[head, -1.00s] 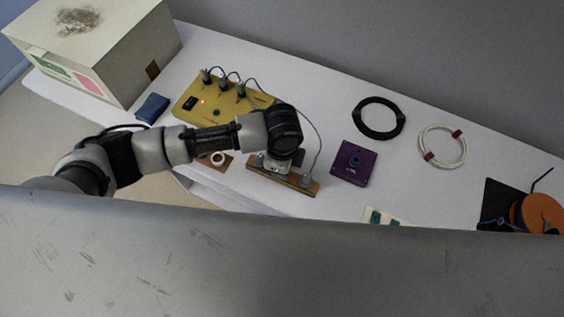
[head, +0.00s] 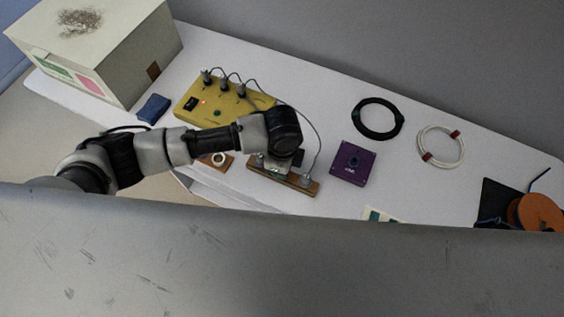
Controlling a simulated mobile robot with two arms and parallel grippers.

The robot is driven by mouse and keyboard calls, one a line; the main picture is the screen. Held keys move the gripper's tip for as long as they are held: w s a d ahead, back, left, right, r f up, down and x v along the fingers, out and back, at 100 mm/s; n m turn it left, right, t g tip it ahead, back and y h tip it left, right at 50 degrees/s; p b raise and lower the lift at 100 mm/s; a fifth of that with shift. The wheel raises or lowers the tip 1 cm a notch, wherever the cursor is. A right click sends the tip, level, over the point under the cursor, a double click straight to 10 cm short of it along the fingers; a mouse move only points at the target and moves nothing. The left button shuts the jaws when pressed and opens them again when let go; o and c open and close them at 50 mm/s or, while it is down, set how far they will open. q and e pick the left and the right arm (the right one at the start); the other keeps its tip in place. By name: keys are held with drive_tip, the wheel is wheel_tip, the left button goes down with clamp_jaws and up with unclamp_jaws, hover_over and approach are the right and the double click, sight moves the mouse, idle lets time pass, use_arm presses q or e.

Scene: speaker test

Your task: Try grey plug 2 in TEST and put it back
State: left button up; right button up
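A yellow box (head: 190,118) carries several grey plugs on its far edge, among them one at the left (head: 206,76), a middle one (head: 223,83) and a right one (head: 241,90). I cannot read their numbers or a TEST label. A wooden rack (head: 301,189) stands in front of the yellow box, with a grey plug (head: 305,181) upright at its right end. A dark cable arches down to that plug. My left gripper (head: 277,168) is over the middle of the rack. Its wrist hides the fingers and whatever is between them. My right gripper is out of view.
A purple box (head: 349,178) stands right of the rack. A black cable ring (head: 378,134) and a white one (head: 424,159) lie behind it. An orange reel (head: 541,212), a blue block (head: 154,108) and a big pale box (head: 130,82) are around. A grey surface covers the foreground.

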use_arm(q)
drive_tip(key=shift+f, duration=0.9)
idle(0.7)
drive_tip(key=o, duration=1)
drive_tip(key=shift+r, duration=0.15)
wheel_tip(320, 180, up, 7)
drive_tip(key=p, duration=0.8)
drive_tip(key=shift+r, duration=0.2)
